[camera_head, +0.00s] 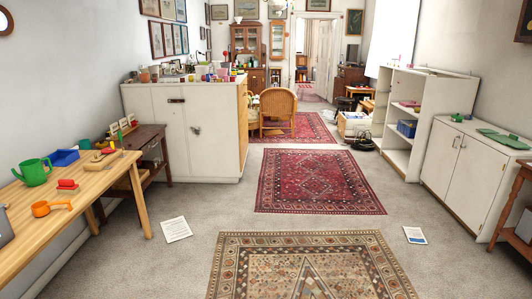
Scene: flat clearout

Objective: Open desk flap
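I cannot tell for certain which piece is the desk with the flap. A large white cabinet (170,133) stands at the middle left, with a dark handle (176,100) and a metal latch or handle (195,130) on its front, which looks closed. A small dark wooden desk or side table (150,153) stands between it and the light wooden table, with small items on top. Neither of my grippers is in view.
White shelves (398,120) and a white cupboard (459,163) line the right. Papers (175,229) lie on the floor; the rugs (313,181) are clear.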

